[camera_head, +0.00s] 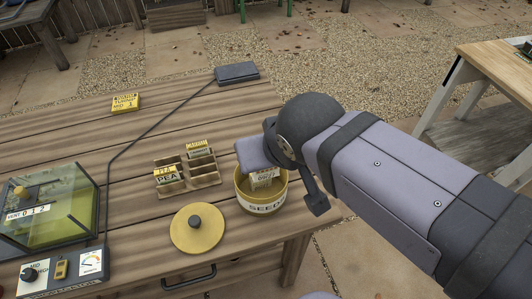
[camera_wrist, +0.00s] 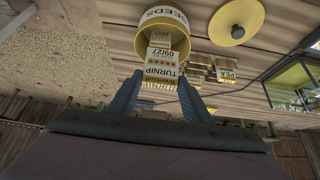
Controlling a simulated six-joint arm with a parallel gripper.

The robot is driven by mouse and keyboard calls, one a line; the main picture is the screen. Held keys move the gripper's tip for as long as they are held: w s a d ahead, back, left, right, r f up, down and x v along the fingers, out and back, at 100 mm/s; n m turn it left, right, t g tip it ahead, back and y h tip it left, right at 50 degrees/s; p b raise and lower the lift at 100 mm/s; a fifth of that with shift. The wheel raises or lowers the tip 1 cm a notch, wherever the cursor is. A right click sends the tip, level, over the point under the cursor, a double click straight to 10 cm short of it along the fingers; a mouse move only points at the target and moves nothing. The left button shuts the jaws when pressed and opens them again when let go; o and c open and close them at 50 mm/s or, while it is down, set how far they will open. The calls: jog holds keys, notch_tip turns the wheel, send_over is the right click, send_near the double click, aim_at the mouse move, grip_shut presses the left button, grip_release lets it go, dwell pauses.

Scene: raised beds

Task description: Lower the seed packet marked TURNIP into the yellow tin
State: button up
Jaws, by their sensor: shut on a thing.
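The yellow tin (camera_wrist: 142,42) lies just beyond the packet there. In the camera_head view a pale packet (camera_head: 265,180) shows within the tin's mouth, below my gripper. Whether the packet touches the tin's floor is hidden.
A wooden rack (camera_head: 203,181) with two packets, one marked PEA, stands left of the tin. A round yellow lid (camera_head: 197,229) lies in front of the rack. A glass-sided box (camera_head: 45,208) stands at far left. The table edge is close to the tin's right.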

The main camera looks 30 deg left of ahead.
aim_at(267, 176)
jog(key=shift+a, duration=0.1)
jog(key=shift+w+a, duration=0.35)
jog(key=shift+w, duration=0.05)
jog(key=shift+f, duration=0.1)
dwell(0.6)
jog(key=shift+f+b, duration=3.4)
jog(key=shift+f, duration=0.75)
jog(key=shift+f+b, duration=1.6)
jog(key=shift+f, duration=0.3)
jog(key=o, duration=1.1)
